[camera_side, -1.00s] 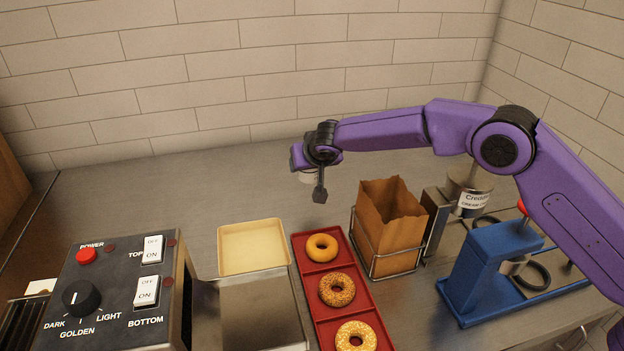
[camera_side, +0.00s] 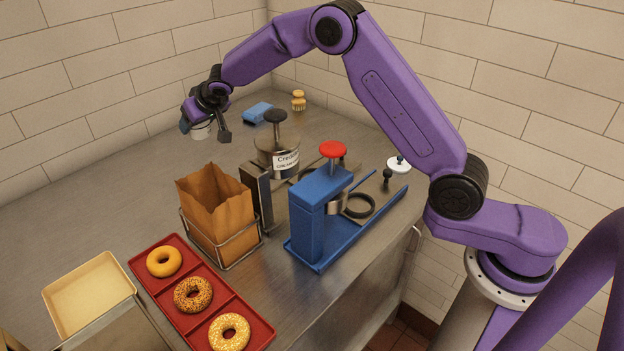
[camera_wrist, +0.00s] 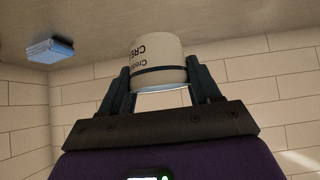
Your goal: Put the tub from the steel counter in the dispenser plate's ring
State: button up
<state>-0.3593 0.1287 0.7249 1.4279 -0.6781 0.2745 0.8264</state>
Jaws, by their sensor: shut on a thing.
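My gripper (camera_side: 205,131) is shut on a small pale tub (camera_side: 200,134), held upright above the steel counter (camera_side: 110,200). In the wrist view the tub (camera_wrist: 158,62) sits between both fingers (camera_wrist: 160,85). It appears upside down there, with dark lettering and a dark band. The dispenser, a steel canister labelled cream cheese (camera_side: 278,155) with a black knob, stands right of my gripper in the side view. A dark ring at its base (camera_side: 308,173) is partly hidden behind the blue press. Tub and ring are well apart.
A blue press (camera_side: 310,215) with a red knob and its own black ring (camera_side: 359,205) stands in front of the dispenser. A paper bag (camera_side: 215,205) in a wire rack stands below my gripper. A blue sponge (camera_side: 257,112) and a brush (camera_side: 298,100) lie behind. A red tray (camera_side: 245,325) holds bagels.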

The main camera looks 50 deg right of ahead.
jog(key=s+d+f, duration=0.3)
jog(key=s+d, duration=1.6)
jog(key=d, duration=0.2)
jog(key=s, duration=0.9)
jog(key=s+a+r+n+g+y, duration=0.3)
jog(key=s+a+r+n+y, duration=0.35)
jog(key=s+n, duration=0.3)
send_over(298, 177)
jog(key=s+d, duration=0.3)
jog(key=shift+m, duration=0.25)
jog(key=f, duration=0.9)
jog(key=shift+w+a+f, duration=0.15)
jog(key=shift+a+f, duration=0.1)
jog(key=shift+w+f, duration=0.1)
jog(key=shift+f, duration=1.55)
